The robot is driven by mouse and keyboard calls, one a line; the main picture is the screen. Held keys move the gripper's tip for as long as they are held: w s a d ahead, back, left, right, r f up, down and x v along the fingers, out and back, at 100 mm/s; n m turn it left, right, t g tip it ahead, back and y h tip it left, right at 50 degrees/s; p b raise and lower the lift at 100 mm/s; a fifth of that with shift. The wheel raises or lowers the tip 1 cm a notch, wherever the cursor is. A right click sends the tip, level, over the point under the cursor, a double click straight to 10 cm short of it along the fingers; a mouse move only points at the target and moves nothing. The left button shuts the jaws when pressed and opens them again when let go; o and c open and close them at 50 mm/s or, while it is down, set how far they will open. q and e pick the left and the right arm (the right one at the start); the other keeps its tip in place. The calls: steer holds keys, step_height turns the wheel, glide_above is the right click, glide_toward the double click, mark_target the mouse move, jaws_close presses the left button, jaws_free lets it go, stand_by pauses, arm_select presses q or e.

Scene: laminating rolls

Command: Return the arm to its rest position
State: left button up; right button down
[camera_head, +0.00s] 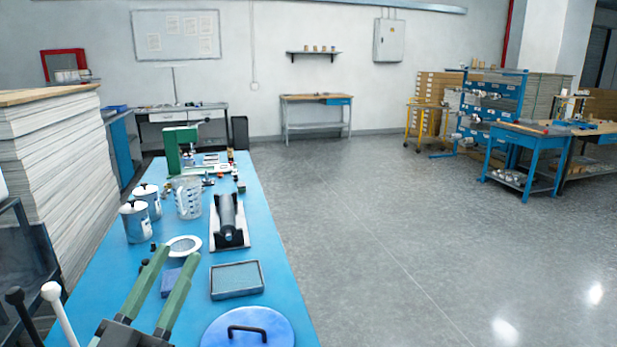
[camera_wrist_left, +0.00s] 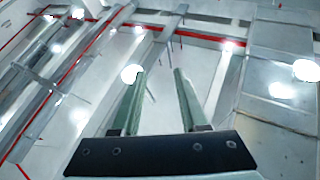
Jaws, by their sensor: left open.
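My left gripper (camera_head: 173,257) reaches in from the lower left of the head view, its two green fingers spread apart and empty. It is over the near left part of the blue table (camera_head: 275,270). In the left wrist view the open fingers (camera_wrist_left: 160,71) point up toward the ceiling, with nothing between them. My right arm and gripper are not in view.
Near the fingers are a blue sponge-like block (camera_head: 171,283), a grey tray (camera_head: 237,280), a white ring (camera_head: 184,245) and a blue lid (camera_head: 248,328). A roller (camera_head: 229,220), metal canisters (camera_head: 137,222) and a clear jug (camera_head: 187,198) stand farther back.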

arm_select(q)
steer(key=s+a+f+n+g+y, duration=0.1)
steer(key=a+f+n+g+y, duration=0.15)
steer(key=f, duration=0.55)
steer(key=s+a+f+n+g+y, duration=0.1)
steer(key=a+f+g+y, duration=0.2)
steer(key=f, duration=0.5)
steer(key=s+a+f+n+g+y, duration=0.1)
steer(key=f+n+g+y, duration=0.15)
steer(key=f+g, duration=0.35)
steer(key=s+d+f+m+g+h, duration=0.3)
steer(key=s+f+g, duration=0.5)
steer(key=s+f, duration=0.85)
steer(key=w+d+f+t, duration=0.2)
steer(key=f, duration=0.2)
steer(key=w+d+f+t+p, duration=0.1)
steer(key=d+f+t, duration=0.1)
steer(key=f+t, duration=0.1)
steer(key=shift+w+d+f+m+t+h, duration=0.2)
steer(key=shift+w+f+m+t+h, duration=0.15)
steer(key=shift+f, duration=0.55)
steer(key=shift+s+a, duration=0.1)
steer(key=shift+a, duration=0.05)
